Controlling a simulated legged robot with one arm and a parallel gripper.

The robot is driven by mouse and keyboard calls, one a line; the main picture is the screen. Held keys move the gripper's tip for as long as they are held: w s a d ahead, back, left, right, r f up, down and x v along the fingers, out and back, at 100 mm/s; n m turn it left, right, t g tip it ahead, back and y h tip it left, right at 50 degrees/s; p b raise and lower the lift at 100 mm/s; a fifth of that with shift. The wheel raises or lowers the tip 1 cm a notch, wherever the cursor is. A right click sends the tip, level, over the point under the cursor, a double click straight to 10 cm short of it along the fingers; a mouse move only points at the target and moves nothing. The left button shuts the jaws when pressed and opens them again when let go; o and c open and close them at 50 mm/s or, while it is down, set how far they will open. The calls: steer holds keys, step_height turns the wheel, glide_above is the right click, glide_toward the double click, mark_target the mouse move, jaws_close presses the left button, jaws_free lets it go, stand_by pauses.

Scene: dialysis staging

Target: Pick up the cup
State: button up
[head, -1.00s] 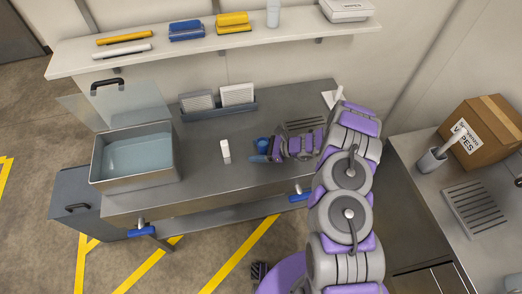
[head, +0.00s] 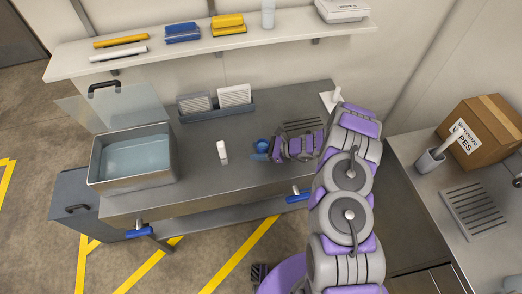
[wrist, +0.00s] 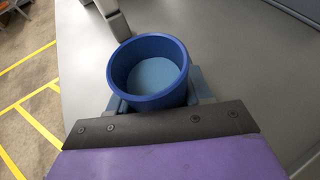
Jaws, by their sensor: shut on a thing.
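The blue cup (head: 262,145) stands upright on the grey steel table, at the left end of my gripper. In the wrist view the cup (wrist: 150,72) shows its open rim and a paler blue inside. My gripper (head: 267,150) reaches in from the right, low over the table. In the wrist view my gripper (wrist: 155,98) has its grey-blue fingers on both sides of the cup, shut on it. The purple and grey wrist hides part of the cup in the head view. I cannot tell whether the cup's base touches the table.
A white bottle (head: 222,152) stands left of the cup. A metal basin (head: 133,180) of liquid with an open lid is at the table's left end. A grey rack (head: 216,107) stands behind. A shelf (head: 180,55) runs along the wall. A cardboard box (head: 483,133) sits at right.

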steer(key=shift+d, duration=0.15)
steer(key=shift+a+r, duration=0.3)
steer(key=shift+a, duration=0.25)
steer(key=shift+a+r, duration=0.1)
steer(key=shift+r, duration=0.3)
steer(key=shift+s+d+r+p, duration=0.1)
steer(key=shift+d+r+p, duration=0.15)
steer(key=shift+r, duration=0.35)
steer(key=shift+d+r+p, duration=0.1)
steer(key=shift+d+r, duration=0.1)
steer(key=shift+r, duration=0.35)
steer(key=s, duration=0.3)
steer(key=s+a, duration=0.1)
steer(key=s, duration=0.2)
steer(key=s+a, duration=0.1)
steer(key=s, duration=0.2)
steer(key=shift+s+a+r+p, duration=0.1)
steer(key=shift+s+r+p, duration=0.15)
steer(key=shift+r+p, duration=0.15)
steer(key=shift+s+a+r, duration=0.1)
steer(key=shift+s+a, duration=0.2)
steer(key=shift+s, duration=0.65)
steer(key=shift+s+a+r, duration=0.1)
steer(key=shift+s+a, duration=0.15)
steer(key=shift+s, duration=0.65)
steer(key=shift+s+a, duration=0.15)
steer(key=shift+s, duration=0.85)
steer(key=shift+r, duration=0.15)
